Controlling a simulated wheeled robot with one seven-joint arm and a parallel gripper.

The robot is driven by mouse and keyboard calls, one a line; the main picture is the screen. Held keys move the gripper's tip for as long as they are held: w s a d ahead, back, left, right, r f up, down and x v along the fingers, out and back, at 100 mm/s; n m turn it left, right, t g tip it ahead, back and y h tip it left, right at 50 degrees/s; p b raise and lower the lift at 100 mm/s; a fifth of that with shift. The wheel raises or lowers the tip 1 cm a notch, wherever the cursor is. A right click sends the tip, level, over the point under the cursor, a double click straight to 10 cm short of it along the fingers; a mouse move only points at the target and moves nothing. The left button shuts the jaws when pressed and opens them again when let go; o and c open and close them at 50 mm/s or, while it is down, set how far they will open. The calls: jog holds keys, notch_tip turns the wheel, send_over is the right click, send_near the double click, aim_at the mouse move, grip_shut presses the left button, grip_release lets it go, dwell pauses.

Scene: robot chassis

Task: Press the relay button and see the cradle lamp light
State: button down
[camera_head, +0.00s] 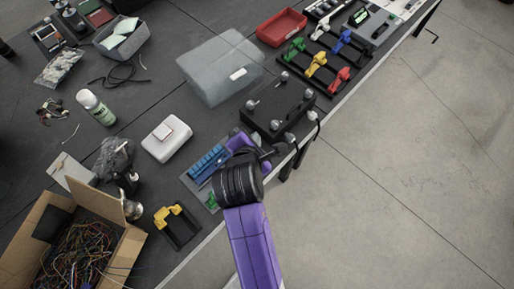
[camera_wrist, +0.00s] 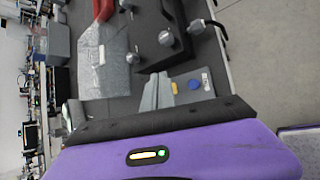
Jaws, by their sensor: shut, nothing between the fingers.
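My gripper (camera_head: 275,151) is at the table's front edge, just in front of a black box with grey knobs (camera_head: 277,106). In the wrist view my gripper's grey fingers (camera_wrist: 157,92) look shut and empty. Beside them is a grey panel (camera_wrist: 184,94) with a blue round button (camera_wrist: 195,84) and a yellow strip (camera_wrist: 174,87). I cannot tell whether the fingertips touch it. I cannot tell for certain which part is the relay button. No lit cradle lamp can be made out. A yellow part sits in a black cradle (camera_head: 177,228) at the near end.
A blue-and-green board (camera_head: 205,163) lies left of my wrist. A white box (camera_head: 166,138), a clear grey lidded box (camera_head: 221,68), a red tray (camera_head: 282,27) and coloured clamps on black bases (camera_head: 316,66) stand around. A cardboard box of wires (camera_head: 124,253) is near. Floor at right is clear.

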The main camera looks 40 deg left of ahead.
jog(key=shift+f, duration=0.1)
notch_tip(320, 180, down, 7)
jog(key=b, duration=0.8)
jog(key=shift+b, duration=0.3)
jog(key=shift+f, duration=0.8)
jog(key=shift+f, duration=0.15)
dwell(1.0)
jog(key=shift+f, duration=0.3)
jog(key=shift+d+f, duration=0.1)
jog(key=shift+f, duration=0.35)
dwell(0.7)
dwell(0.3)
jog(key=shift+r+p, duration=0.9)
jog(key=shift+p, duration=0.3)
